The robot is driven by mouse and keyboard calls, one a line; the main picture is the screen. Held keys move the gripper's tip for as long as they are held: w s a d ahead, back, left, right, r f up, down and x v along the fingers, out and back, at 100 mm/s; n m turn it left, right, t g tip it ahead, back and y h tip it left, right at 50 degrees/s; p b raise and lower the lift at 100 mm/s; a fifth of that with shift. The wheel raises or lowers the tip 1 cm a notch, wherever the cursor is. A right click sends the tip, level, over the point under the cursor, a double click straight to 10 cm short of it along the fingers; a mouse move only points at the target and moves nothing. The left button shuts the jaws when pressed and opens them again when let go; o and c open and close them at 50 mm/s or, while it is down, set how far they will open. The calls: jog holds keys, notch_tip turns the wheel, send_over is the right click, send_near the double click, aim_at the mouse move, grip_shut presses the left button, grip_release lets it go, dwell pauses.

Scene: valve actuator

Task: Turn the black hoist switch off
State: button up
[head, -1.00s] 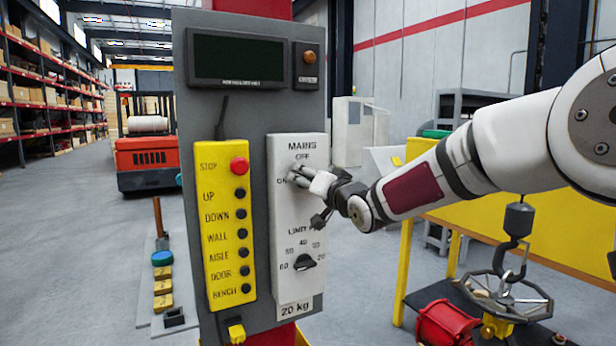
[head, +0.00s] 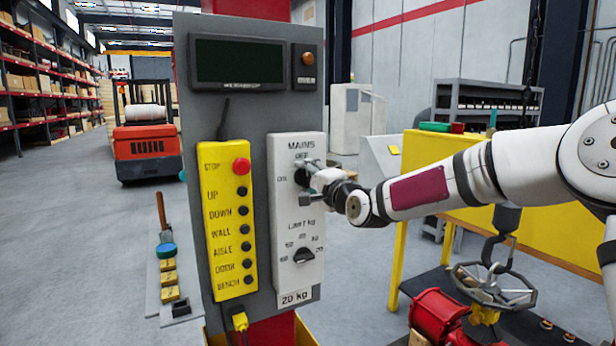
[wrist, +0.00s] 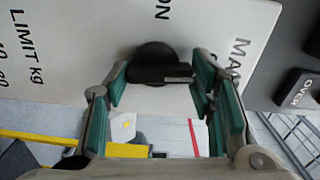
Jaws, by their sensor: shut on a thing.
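The black hoist switch (wrist: 160,68) is a round knob with a bar handle, on the white MAINS panel (head: 297,225). In the wrist view its bar runs sideways, one end toward the MAINS lettering and square to the ON mark; on the panel that is upright, toward OFF. In the head view the knob (head: 299,172) is partly hidden by my gripper (head: 308,175). My gripper, with teal finger pads in the wrist view (wrist: 160,82), is shut on the switch, one finger at each end of the bar.
A yellow button box (head: 227,222) hangs left of the panel on the grey board. Below the switch is a black limit knob (head: 304,256). A dark display (head: 238,61) is above. A yellow bench (head: 450,165) and a hanging hook with a handwheel (head: 490,287) are at the right.

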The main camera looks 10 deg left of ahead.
jog(key=shift+m, duration=0.6)
jog(key=o, duration=1.2)
jog(key=shift+c, duration=0.2)
jog(key=v, duration=1.2)
